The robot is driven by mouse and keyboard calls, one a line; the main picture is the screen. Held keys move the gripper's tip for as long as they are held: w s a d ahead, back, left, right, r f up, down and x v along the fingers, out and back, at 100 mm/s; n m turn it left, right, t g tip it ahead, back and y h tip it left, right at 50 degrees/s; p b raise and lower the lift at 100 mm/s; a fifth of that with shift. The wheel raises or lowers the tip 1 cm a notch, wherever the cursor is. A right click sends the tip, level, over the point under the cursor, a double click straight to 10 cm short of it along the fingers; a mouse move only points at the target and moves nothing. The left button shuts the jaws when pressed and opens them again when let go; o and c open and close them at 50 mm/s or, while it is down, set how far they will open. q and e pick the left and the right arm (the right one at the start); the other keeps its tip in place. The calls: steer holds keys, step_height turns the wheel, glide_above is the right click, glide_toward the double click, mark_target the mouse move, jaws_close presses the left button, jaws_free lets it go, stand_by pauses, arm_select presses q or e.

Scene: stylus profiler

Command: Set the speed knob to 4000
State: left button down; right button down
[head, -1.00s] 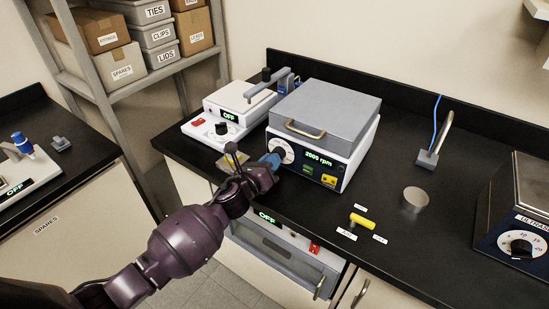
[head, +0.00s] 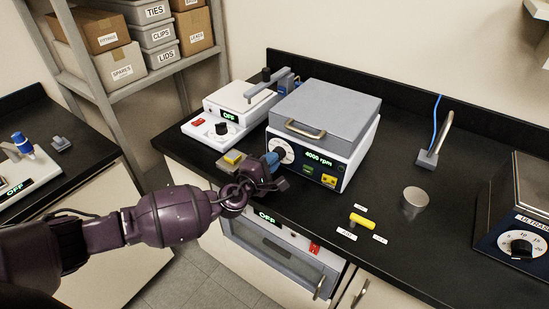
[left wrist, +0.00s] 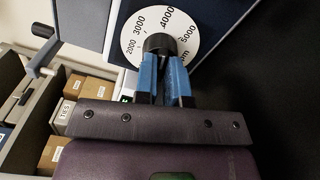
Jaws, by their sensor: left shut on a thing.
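The centrifuge (head: 325,133), a white box with a grey lid, stands on the black bench. Its green display (head: 319,158) reads about 4000 rpm; the last digits are small. The black speed knob (left wrist: 160,44) sits on a white dial (left wrist: 133,36) marked 2000, 3000, 4000 and 5000 in the left wrist view. My left gripper (left wrist: 163,65) is shut on the knob, with a blue finger at each side. In the head view my left gripper (head: 273,162) hides part of the knob and dial. My right gripper is not in view.
A white instrument (head: 222,120) reading OFF stands left of the centrifuge. A yellow valve handle (head: 362,222), a metal cylinder (head: 416,198) and an ultrasonic unit (head: 518,220) are to the right. An oven (head: 282,257) is below the bench top.

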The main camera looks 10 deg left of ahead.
arm_select(q)
steer(key=c, duration=1.2)
jaws_free()
steer(key=shift+p+v, duration=0.6)
steer(key=shift+v, duration=0.75)
steer(key=shift+p+v, duration=0.5)
steer(key=shift+v, duration=1.1)
steer(key=shift+s+a, duration=0.3)
steer(key=shift+s, duration=0.7)
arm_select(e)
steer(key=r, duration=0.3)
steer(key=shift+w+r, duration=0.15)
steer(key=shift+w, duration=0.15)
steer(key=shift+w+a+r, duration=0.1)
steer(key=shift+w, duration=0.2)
arm_select(q)
steer(key=shift+a, duration=0.1)
